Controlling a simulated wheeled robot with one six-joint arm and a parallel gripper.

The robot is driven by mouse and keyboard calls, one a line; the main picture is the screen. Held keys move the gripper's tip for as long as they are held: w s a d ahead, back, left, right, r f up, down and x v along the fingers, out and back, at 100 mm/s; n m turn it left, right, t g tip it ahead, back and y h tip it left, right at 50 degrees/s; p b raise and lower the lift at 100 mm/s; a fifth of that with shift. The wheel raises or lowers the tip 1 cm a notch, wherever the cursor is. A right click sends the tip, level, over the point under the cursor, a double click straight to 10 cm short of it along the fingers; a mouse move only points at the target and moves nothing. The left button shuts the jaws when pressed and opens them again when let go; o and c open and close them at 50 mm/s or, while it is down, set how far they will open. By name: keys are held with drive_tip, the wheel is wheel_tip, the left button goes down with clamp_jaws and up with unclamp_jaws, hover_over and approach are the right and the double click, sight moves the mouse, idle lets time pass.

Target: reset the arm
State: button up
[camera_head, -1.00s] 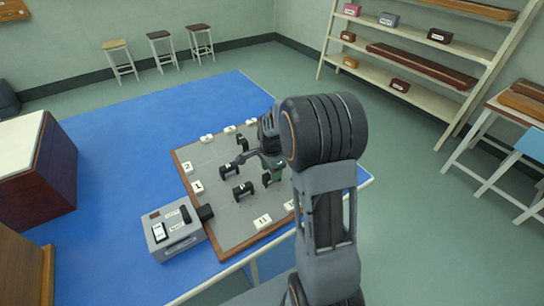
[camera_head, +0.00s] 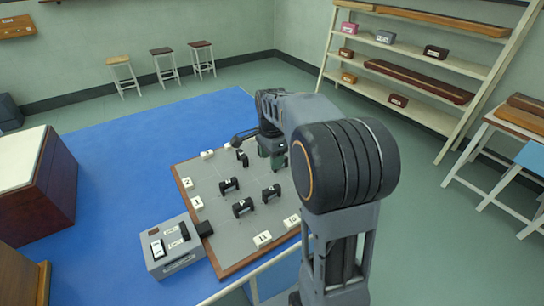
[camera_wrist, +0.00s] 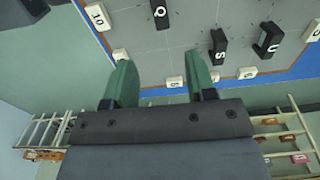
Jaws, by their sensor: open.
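My gripper (camera_wrist: 160,84) shows in the wrist view as two green fingers held well apart, with nothing between them. In the head view my gripper (camera_head: 274,152) is partly hidden behind my own arm, over the far right part of the grey board (camera_head: 212,222). Several black arch-shaped pieces stand on the board, among them one near the middle (camera_head: 229,185), one nearer the front (camera_head: 242,206) and one to the right (camera_head: 271,193). The gripper is apart from these three.
A grey instrument box (camera_head: 174,246) stands at the board's front left corner. White number tiles line the board's edge, such as tile 11 (camera_head: 262,239). A shelf rack (camera_head: 420,108) stands at the back right and stools (camera_head: 160,52) at the back left.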

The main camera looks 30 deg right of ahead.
idle(0.4)
drive_tip(key=s+a+n+t, duration=0.1)
drive_tip(key=s+a+n, duration=0.3)
drive_tip(key=s+n, duration=0.4)
drive_tip(key=s+a+n+t, duration=0.2)
drive_tip(key=s+a+n, duration=0.3)
drive_tip(key=s+n, duration=0.3)
drive_tip(key=shift+a+r+n+t+p, duration=0.2)
drive_tip(key=shift+r+n+t+p, duration=0.1)
drive_tip(key=shift+n+p, duration=0.15)
drive_tip(key=shift+d, duration=0.1)
